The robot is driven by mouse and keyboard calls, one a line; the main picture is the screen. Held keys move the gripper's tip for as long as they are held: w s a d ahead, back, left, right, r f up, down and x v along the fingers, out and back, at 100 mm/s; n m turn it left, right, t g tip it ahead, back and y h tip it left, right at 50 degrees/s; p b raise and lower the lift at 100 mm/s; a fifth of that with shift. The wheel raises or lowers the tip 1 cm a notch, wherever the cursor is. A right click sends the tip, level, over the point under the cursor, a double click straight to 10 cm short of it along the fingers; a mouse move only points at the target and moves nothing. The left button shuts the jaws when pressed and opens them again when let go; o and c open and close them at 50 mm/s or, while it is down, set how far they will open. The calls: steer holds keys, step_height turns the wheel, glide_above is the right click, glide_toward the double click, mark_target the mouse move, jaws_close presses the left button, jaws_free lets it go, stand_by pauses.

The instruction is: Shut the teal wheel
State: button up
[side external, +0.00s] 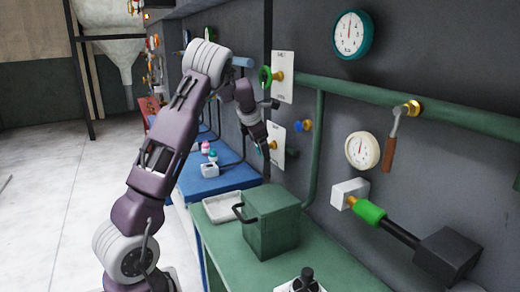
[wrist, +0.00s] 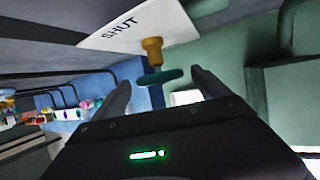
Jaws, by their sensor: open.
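The teal wheel (wrist: 162,76) shows nearly edge-on in the wrist view, on a brass stem (wrist: 152,50) that stands out from a white plate (wrist: 140,22) marked SHUT. In the side view my gripper hides most of the wheel, in front of the lower white plate (side external: 277,148). My gripper (wrist: 160,79) is open, with one finger on each side of the wheel in the picture. I cannot tell whether either finger touches it. The gripper (side external: 263,148) also shows in the side view, close to the wall and pointing down.
A green wheel (side external: 265,76) on an upper plate (side external: 284,88) is just above my gripper. A blue knob (side external: 303,126) is to its right. A green pipe (side external: 345,92) runs along the wall. Below, a green box (side external: 271,222) and pale tray (side external: 222,207) stand on the green bench (side external: 318,254).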

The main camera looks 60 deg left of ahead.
steer(key=shift+x, duration=0.95)
steer(key=shift+c, duration=0.5)
steer(key=c, duration=1.3)
